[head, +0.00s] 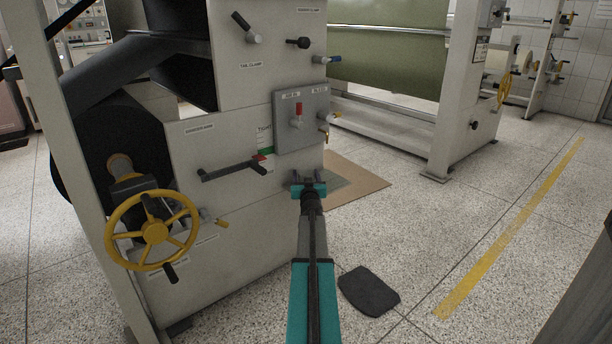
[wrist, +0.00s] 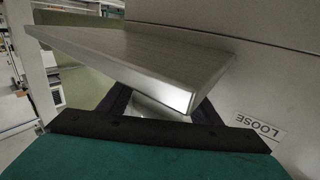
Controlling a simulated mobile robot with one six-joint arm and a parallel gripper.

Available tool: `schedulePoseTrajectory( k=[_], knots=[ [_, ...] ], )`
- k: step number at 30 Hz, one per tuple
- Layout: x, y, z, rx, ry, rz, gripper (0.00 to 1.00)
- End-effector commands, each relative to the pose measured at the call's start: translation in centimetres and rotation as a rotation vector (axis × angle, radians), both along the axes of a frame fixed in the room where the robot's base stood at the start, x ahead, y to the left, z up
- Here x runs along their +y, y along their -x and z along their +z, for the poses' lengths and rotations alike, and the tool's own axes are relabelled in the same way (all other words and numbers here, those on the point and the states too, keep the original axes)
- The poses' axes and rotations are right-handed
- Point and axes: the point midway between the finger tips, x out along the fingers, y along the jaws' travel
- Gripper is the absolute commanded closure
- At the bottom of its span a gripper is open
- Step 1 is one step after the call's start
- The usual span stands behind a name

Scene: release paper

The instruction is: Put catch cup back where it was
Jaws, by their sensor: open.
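I cannot make out the catch cup for certain in either view. My gripper (head: 309,190) is open, in front of the white machine and just below the grey valve panel (head: 301,118). In the wrist view its two dark fingers (wrist: 162,108) stand apart, partly hidden behind a grey slab-like piece (wrist: 130,52). A small pale rounded metal piece (wrist: 152,110) shows below that slab, between the fingers. Most of it is hidden, and I cannot tell what it is or whether the fingers touch it. A small brass fitting (head: 325,137) sits at the panel's right edge.
A black lever (head: 232,171) sticks out left of my gripper, and a yellow handwheel (head: 153,231) stands lower left. A LOOSE label (wrist: 258,127) is on the white face. A brown sheet (head: 352,186) and a black mat (head: 369,291) lie on the floor. Open floor is right.

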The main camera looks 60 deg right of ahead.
Motion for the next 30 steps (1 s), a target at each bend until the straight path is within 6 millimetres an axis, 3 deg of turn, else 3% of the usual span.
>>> schedulePoseTrajectory(
  k=[30],
  knots=[
    [7.8,5.8,0.2,0.0,0.0,-0.001,0.42]
  ],
)
